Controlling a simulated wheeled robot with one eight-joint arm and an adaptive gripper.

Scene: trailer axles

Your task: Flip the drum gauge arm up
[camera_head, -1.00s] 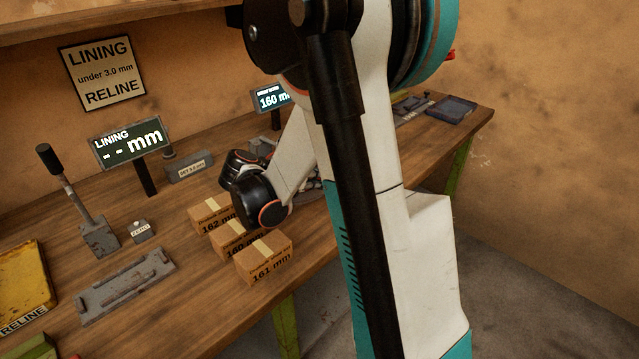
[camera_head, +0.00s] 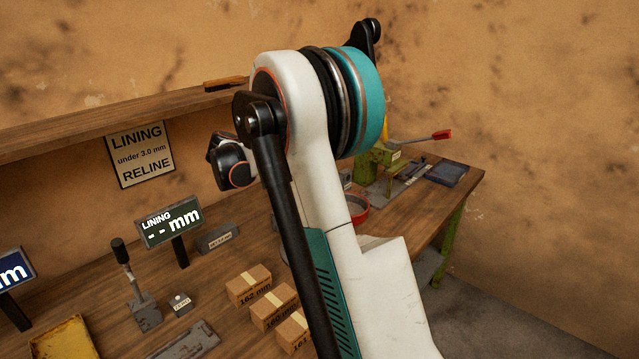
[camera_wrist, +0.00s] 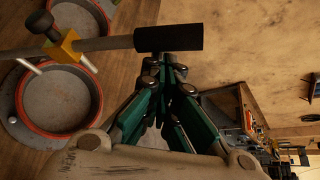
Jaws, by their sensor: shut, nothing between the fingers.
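In the wrist view a grey bar (camera_wrist: 110,44) with a black grip (camera_wrist: 168,38) at its end, which looks like the drum gauge arm, crosses above two red-rimmed round drums. A yellow block (camera_wrist: 64,46) with a black knob sits on the bar. My gripper (camera_wrist: 168,62) is shut and empty, its fingertips right beside the black grip; I cannot tell whether they touch. In the head view my arm hides the gripper and the bar. Part of one red-rimmed drum (camera_head: 358,208) shows beside my arm.
A green stand with a red-tipped lever (camera_head: 440,135) is at the bench's right end. Cardboard boxes (camera_head: 248,284), a lining display (camera_head: 170,222) and an upright black-handled lever (camera_head: 120,252) stand on the left. A shelf (camera_head: 60,132) runs along the wall above.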

